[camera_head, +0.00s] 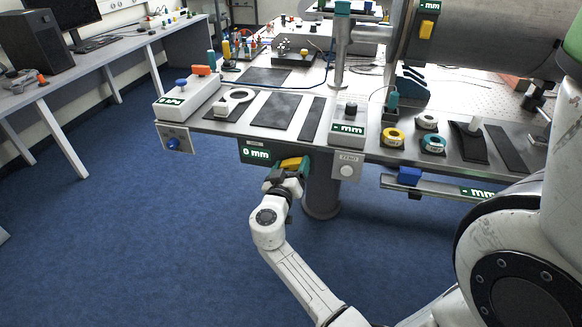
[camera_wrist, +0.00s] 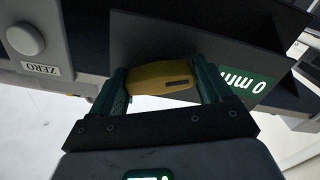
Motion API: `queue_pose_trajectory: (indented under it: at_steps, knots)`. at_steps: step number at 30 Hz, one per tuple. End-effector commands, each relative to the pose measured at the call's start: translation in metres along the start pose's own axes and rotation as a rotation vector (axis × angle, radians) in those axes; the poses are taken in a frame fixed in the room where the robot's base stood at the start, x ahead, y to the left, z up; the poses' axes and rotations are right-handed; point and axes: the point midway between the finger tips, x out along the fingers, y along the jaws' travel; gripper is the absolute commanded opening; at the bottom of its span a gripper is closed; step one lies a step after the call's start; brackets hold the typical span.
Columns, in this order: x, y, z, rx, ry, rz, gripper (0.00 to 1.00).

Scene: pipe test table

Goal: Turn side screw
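A yellow handle (camera_wrist: 160,78) sits in front of the dark panel under the table's front edge. In the head view the yellow handle (camera_head: 290,162) is beside a green display (camera_head: 256,154) reading "0 mm". My gripper (camera_wrist: 163,88) has its two teal fingers at either end of the handle, and they appear to touch it. In the head view my gripper (camera_head: 291,171) reaches up from below to the same handle. The handle's mounting is hidden. No part is labelled as the side screw; a blue knob (camera_head: 172,143) is on the table's left front panel.
A grey box with a white ZERO button (camera_head: 347,171) is right of the handle, close to my gripper; the button (camera_wrist: 25,39) shows at left in the wrist view. A table column (camera_head: 322,190) stands behind. A rail with a blue block (camera_head: 410,176) runs right. Blue floor left is clear.

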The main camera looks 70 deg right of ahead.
Motion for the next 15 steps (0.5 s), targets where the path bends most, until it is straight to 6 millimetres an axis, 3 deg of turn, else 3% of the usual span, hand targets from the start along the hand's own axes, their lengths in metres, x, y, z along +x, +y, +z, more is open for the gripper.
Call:
queue_pose_trajectory:
  at_steps: [10, 15]
  knots:
    - [-0.0003, -0.0002, 0.0, 0.0, 0.0, 0.0, 0.44]
    - [-0.0008, -0.0018, 0.0016, -0.033, 0.001, -0.002, 0.44]
